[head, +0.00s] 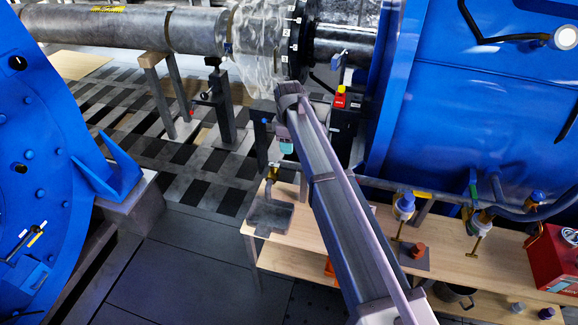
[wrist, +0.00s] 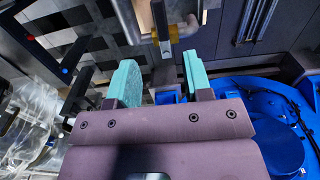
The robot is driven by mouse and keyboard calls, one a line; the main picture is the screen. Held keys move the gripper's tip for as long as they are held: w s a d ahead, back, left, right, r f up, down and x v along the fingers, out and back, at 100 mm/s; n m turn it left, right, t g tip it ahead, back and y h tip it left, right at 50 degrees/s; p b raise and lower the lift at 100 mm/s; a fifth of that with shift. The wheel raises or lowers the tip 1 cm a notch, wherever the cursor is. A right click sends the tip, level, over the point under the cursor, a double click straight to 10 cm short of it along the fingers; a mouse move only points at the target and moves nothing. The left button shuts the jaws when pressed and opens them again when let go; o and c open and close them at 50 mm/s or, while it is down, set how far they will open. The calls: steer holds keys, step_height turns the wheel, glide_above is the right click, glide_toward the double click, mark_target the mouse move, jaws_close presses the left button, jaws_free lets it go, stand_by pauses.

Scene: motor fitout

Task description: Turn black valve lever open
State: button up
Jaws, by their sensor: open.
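My gripper (wrist: 161,78) is open, with its two teal fingers wide apart and nothing held between them. In the head view its teal fingertip (head: 286,147) shows beside my arm, above a small brass valve (head: 273,174) on a pipe. In the wrist view a brass-yellow valve body (wrist: 171,38) lies just beyond the fingers, with a narrow black lever (wrist: 158,16) on it. The lever appears ahead of the gap between the fingers and apart from them. The far end of the lever is cut off by the picture edge.
A wooden bench (head: 275,255) runs below the pipes. Valves with blue tops (head: 405,205) stand to the right, near a red box (head: 553,262). Large blue casings (head: 480,100) flank the space. A grey pipe (head: 125,28) rests on stands behind. Dark floor is clear at front left.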

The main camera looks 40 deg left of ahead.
mark_target(289, 167)
step_height(289, 167, down, 10)
steer(key=b, duration=0.8)
steer(key=shift+d+r, duration=0.1)
steer(key=shift+r, duration=0.1)
steer(key=shift+r, duration=0.15)
steer(key=shift+c, duration=0.3)
jaws_close()
